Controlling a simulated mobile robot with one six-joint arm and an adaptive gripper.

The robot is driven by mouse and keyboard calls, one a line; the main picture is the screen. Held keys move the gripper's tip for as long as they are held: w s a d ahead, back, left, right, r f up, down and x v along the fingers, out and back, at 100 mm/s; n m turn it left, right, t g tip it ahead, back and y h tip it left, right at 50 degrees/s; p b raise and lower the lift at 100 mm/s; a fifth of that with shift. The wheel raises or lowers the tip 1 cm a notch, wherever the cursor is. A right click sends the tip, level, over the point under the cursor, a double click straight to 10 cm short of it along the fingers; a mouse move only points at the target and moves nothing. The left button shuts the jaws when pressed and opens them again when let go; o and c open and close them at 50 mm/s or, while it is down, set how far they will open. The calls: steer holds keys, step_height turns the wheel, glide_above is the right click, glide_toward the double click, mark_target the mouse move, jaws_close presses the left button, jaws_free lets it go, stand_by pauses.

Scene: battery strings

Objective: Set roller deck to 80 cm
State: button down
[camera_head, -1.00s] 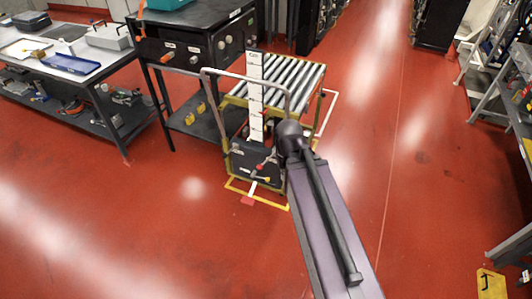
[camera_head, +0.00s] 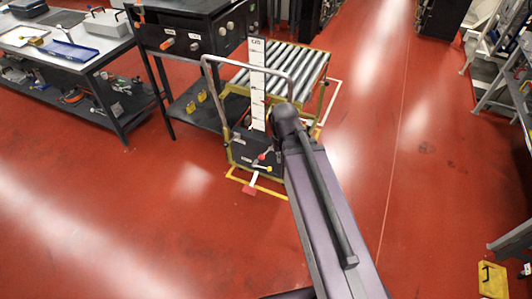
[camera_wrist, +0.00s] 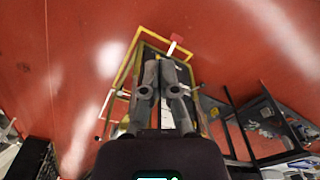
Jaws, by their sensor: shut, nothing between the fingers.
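The roller deck (camera_head: 300,65), a bed of metal rollers in a yellow frame, tops a wheeled lift cart ahead of me. A white marked scale post (camera_head: 257,85) stands upright at its near end; its markings are too small to read. A dark panel (camera_head: 240,150) below has a lever with a red knob (camera_head: 262,156) and one with a yellow knob (camera_head: 269,168). A red pedal (camera_head: 249,190) sticks out near the floor. My gripper (camera_wrist: 162,64) is shut and empty, apparently above the cart's near end; in the head view my arm hides it.
A dark cabinet with knobs (camera_head: 190,42) stands close left of the cart. A workbench (camera_head: 95,62) with trays is farther left. Yellow floor marking (camera_head: 240,181) surrounds the cart base. A shelf rack (camera_head: 505,85) stands at the right. The red floor (camera_head: 120,220) in front is clear.

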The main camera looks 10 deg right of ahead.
steer(key=w+d+f+m+t+b, duration=0.1)
steer(key=w+f+m+t+b, duration=0.1)
steer(key=w+f+m+b, duration=0.2)
steer(key=w+d+f+m+t+b, duration=0.1)
steer(key=w+f+m+b, duration=0.3)
steer(key=w+f+b, duration=0.6)
steer(key=w+t, duration=0.1)
steer(key=w, duration=0.8)
steer(key=shift+w+m+b, duration=0.3)
steer(key=shift+w+m, duration=0.05)
steer(key=shift+m, duration=0.05)
steer(key=shift+f, duration=0.15)
steer(key=shift+s+a+f+b+x, duration=0.1)
steer(key=shift+s+a+b+x, duration=0.25)
steer(key=shift+b+x, duration=1.75)
steer(key=shift+s+a+f+b+x, duration=0.15)
steer(key=shift+s+a+b+x, duration=0.2)
steer(key=shift+b+x, duration=1.75)
steer(key=shift+s+a+f+b+x, duration=0.15)
steer(key=shift+a+b+x, duration=0.25)
steer(key=shift+b+x, duration=1.7)
steer(key=shift+r, duration=0.1)
steer(key=shift+s, duration=0.1)
